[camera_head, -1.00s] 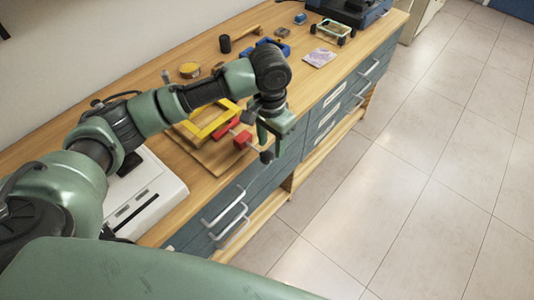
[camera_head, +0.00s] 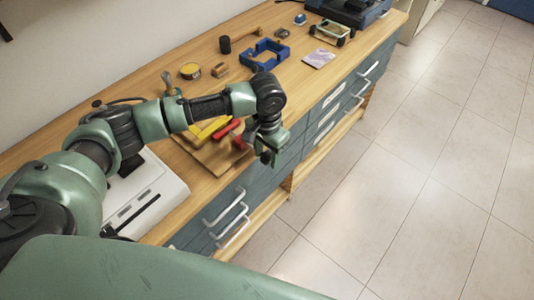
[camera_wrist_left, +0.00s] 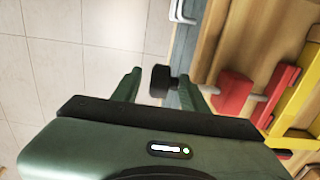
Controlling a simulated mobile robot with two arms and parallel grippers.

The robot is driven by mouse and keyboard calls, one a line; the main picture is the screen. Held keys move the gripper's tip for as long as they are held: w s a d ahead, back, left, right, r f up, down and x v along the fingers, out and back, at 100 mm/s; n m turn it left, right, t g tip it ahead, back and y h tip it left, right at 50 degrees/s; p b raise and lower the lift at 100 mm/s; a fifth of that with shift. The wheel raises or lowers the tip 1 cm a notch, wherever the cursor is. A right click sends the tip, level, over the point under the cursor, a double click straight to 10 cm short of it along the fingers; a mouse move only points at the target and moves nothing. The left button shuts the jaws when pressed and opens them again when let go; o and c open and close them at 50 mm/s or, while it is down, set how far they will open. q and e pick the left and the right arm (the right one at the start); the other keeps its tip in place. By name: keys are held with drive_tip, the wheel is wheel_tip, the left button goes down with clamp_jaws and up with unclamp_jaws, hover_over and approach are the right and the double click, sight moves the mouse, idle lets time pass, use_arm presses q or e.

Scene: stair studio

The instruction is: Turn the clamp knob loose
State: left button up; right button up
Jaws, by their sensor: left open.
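The clamp shows in the wrist view with a yellow frame (camera_wrist_left: 302,95), red blocks (camera_wrist_left: 232,93) and a black knob (camera_wrist_left: 159,82) on a short stem. The knob sticks out past the bench edge. My left gripper (camera_wrist_left: 160,76) is open, with one finger on each side of the knob; I cannot tell whether either finger touches it. In the head view my left gripper (camera_head: 267,155) points down at the bench's front edge. The arm covers part of the yellow frame (camera_head: 208,128); a red block (camera_head: 222,129) shows beside it. My right gripper is not in view.
The clamp is on a wooden board (camera_head: 215,157) on the bench. A white device (camera_head: 150,195) stands to its left. Drawer handles (camera_head: 230,208) stick out below; the floor (camera_head: 400,190) is clear.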

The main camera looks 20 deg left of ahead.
use_arm(q)
clamp_jaws()
drive_tip(key=shift+s+r+t+h+p, duration=0.1)
drive_tip(key=shift+s+t+h+p, duration=0.25)
drive_tip(key=shift+t+p, duration=0.45)
drive_tip(key=shift+s+t+h+p, duration=0.1)
drive_tip(key=shift+t+h+p, duration=0.15)
drive_tip(key=shift+t+p, duration=0.35)
drive_tip(key=shift+s+f+t+h+p, duration=0.1)
drive_tip(key=shift+f+t+h+p, duration=0.25)
drive_tip(key=shift+t, duration=0.55)
drive_tip(key=shift+s+t+h+b, duration=0.1)
drive_tip(key=shift+t+h+b, duration=0.2)
drive_tip(key=shift+t, duration=0.5)
drive_tip(key=shift+d, duration=0.1)
unclamp_jaws()
drive_tip(key=shift+d+r, duration=0.1)
